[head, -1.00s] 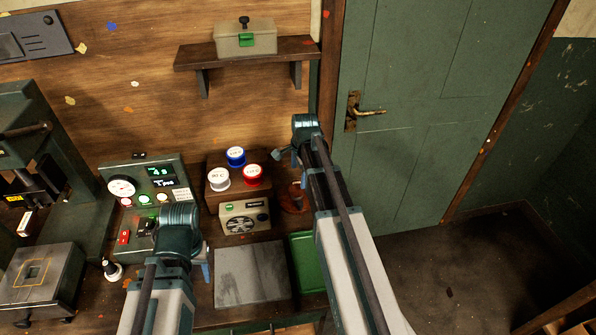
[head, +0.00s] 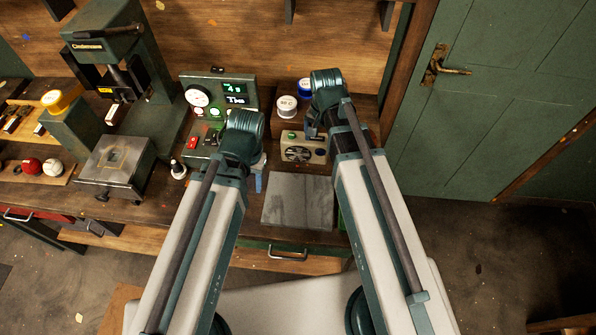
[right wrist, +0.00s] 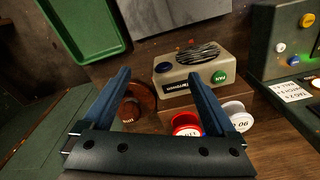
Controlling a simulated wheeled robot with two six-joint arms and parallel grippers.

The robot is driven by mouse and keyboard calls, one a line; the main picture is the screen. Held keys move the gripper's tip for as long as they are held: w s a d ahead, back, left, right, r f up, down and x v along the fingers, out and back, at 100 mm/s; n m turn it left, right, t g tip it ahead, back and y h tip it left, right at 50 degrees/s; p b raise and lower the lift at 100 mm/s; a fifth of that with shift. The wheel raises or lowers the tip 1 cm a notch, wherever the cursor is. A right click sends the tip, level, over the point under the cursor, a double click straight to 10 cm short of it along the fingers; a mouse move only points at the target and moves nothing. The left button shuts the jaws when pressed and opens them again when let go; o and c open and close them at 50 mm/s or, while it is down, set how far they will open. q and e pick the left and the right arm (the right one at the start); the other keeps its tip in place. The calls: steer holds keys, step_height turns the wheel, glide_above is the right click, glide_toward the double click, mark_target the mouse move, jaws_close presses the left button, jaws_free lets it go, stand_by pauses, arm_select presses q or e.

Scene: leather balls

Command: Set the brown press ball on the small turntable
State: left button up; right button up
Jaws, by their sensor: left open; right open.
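A red ball (head: 32,165) and a white ball (head: 53,168) sit on a wooden board at the far left of the head view. I cannot make out a brown ball. A reddish-brown round thing (right wrist: 138,103) lies between my right fingers in the right wrist view; I cannot tell whether it is the turntable. My left gripper (head: 258,181) is open, pointing down over the bench near the control box. My right gripper (right wrist: 158,74) is open and empty, above the bench by the radio. In the head view its fingers are mostly hidden by its wrist.
A green press (head: 150,105) stands left, with a metal block (head: 118,160) before it.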

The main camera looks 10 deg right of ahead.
steer(key=s+a+n+g, duration=0.1)
steer(key=s+a+n, duration=0.8)
steer(key=s+n, duration=0.2)
steer(key=shift+s+a+h, duration=0.2)
steer(key=shift+s+h, duration=0.2)
steer(key=shift+s, duration=0.05)
arm_select(q)
step_height(320, 180, down, 6)
steer(key=b, duration=0.5)
steer(key=shift+r+b, duration=0.15)
steer(key=shift+b, duration=0.2)
arm_select(e)
step_height(320, 180, down, 6)
steer(key=shift+r, duration=0.15)
arm_select(q)
steer(key=shift+o, duration=0.3)
